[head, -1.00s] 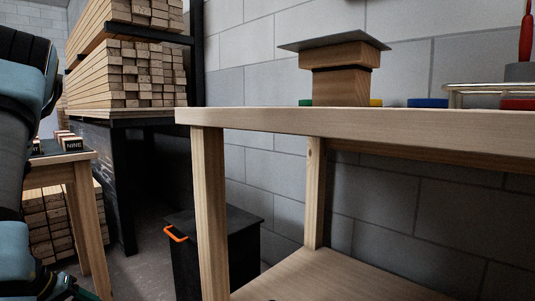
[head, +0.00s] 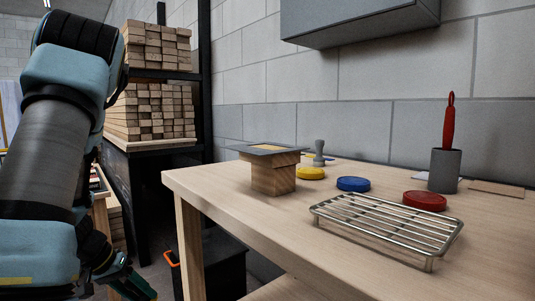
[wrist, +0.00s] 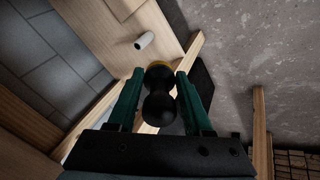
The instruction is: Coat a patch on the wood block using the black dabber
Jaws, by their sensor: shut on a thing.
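The black dabber (wrist: 158,108) is between the green fingers of my gripper (wrist: 160,76) in the wrist view, which are shut on it. A yellow rim shows at its far end. In the head view, my gripper is low at the left, partly cut off, beside and below the table; the dabber cannot be made out there. The wood block (head: 272,180) stands on the table near its left end. A thin grey plate (head: 262,149) lies on top, with an opening that seems to show wood. Yellow (head: 311,174), blue (head: 353,184) and red (head: 425,201) round pads lie to its right.
A wire rack (head: 388,228) stands at the table's front right. A grey cup (head: 444,171) holds a red-handled tool (head: 450,122). A grey knobbed object (head: 319,154) stands behind the yellow pad. A grey cabinet (head: 365,25) hangs above. Bare tabletop (head: 240,200) lies before the block.

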